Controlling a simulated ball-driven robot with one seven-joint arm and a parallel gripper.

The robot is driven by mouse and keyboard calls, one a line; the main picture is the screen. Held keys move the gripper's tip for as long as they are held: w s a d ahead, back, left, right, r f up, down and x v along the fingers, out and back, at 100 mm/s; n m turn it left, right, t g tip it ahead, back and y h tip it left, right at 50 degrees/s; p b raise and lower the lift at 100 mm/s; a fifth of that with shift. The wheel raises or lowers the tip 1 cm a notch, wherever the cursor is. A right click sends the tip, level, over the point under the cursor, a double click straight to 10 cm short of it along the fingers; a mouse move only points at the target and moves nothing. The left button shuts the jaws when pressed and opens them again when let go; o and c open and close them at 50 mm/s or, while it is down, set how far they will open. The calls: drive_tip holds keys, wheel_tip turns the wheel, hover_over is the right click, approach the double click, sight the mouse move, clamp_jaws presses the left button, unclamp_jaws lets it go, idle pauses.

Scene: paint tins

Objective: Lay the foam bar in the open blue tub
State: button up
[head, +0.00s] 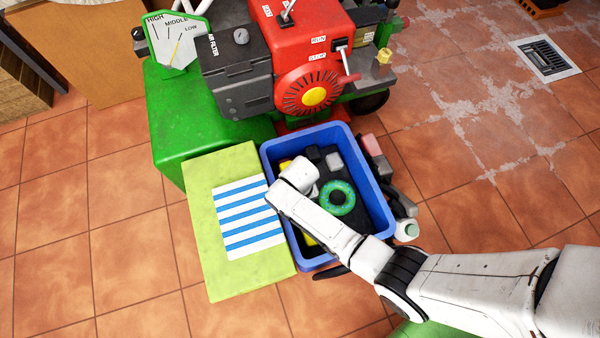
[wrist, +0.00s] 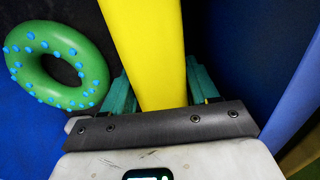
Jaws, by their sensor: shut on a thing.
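The foam bar is a long yellow bar (wrist: 148,40), upright in the wrist view between the teal fingers of my gripper (wrist: 160,88), which is shut on it. Yellow bits of it (head: 309,240) show in the head view on both sides of my white wrist, inside the tub's outline. The open blue tub (head: 373,178) stands at the centre; its blue wall (wrist: 296,95) shows at the right of the wrist view. My fingers are hidden under the wrist in the head view. I cannot tell whether the bar touches the tub floor.
A green ring with blue dots (head: 347,206) and dark and grey pieces lie in the tub. A lime block (head: 200,190) with a striped cloth (head: 245,215) stands left of it. A red machine (head: 305,50) is behind; small items crowd the right side.

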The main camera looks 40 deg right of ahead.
drive_tip(key=shift+f+b, duration=0.35)
drive_tip(key=shift+f, duration=0.15)
drive_tip(key=o, duration=1.2)
wheel_tip(320, 180, up, 11)
drive_tip(key=p, duration=0.5)
drive_tip(key=shift+f, duration=0.1)
drive_tip(key=shift+d, duration=0.1)
